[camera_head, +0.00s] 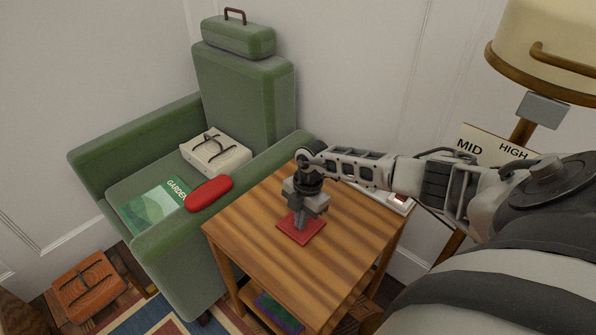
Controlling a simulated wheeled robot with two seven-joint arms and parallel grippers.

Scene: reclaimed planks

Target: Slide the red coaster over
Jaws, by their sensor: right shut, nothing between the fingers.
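The red coaster (312,230) is a flat square on the top of the wooden side table (252,238), near its middle. My right gripper (299,229) points straight down over the coaster with its fingers shut and nothing between them. The fingertips appear to be at the coaster's surface; whether they press on it I cannot tell. The gripper hides part of the coaster. My left gripper is not in view.
A green armchair (240,95) stands against the table's left side, holding a book (150,208), a red case (209,193) and a cream box (216,152). A lamp (545,40) stands at the right. The tabletop's left and front parts are clear.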

